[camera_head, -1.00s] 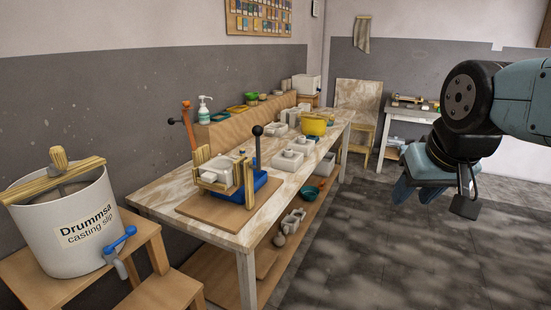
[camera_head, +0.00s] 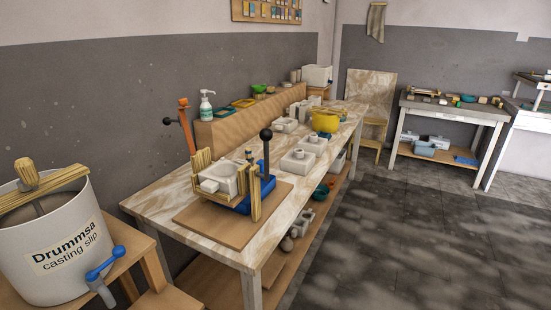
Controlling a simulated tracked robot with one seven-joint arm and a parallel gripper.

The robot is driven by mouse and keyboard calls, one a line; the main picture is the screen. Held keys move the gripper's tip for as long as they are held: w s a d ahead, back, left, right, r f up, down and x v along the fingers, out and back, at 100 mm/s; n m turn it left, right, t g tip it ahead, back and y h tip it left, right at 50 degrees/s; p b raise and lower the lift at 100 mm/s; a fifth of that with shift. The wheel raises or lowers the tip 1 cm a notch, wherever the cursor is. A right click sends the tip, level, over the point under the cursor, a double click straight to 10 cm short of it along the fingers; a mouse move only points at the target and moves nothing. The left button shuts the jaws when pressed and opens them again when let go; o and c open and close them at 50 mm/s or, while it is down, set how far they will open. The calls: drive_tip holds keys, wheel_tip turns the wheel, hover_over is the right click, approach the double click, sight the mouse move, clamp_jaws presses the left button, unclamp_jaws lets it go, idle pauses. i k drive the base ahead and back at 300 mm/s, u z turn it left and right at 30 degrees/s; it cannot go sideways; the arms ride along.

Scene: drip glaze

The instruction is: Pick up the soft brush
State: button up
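I cannot make out a soft brush in this view. Several small items (camera_head: 468,98), too small to tell apart, lie on the far side table (camera_head: 450,113) at the right. The long worktable (camera_head: 160,203) carries a wooden clamp frame holding a white block (camera_head: 221,178), pale plaster moulds (camera_head: 298,160) and a yellow pot (camera_head: 325,121). My gripper and arm are not in view.
A white casting slip bucket (camera_head: 62,245) with a blue tap stands on a wooden stand at the lower left. A lower shelf (camera_head: 195,283) under the worktable holds several pots. The grey tiled floor (camera_head: 400,240) to the right is clear.

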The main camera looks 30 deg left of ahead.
sight(248, 150)
drive_tip(key=z, duration=0.1)
drive_tip(key=i, duration=3.1)
drive_tip(key=u, duration=3.7)
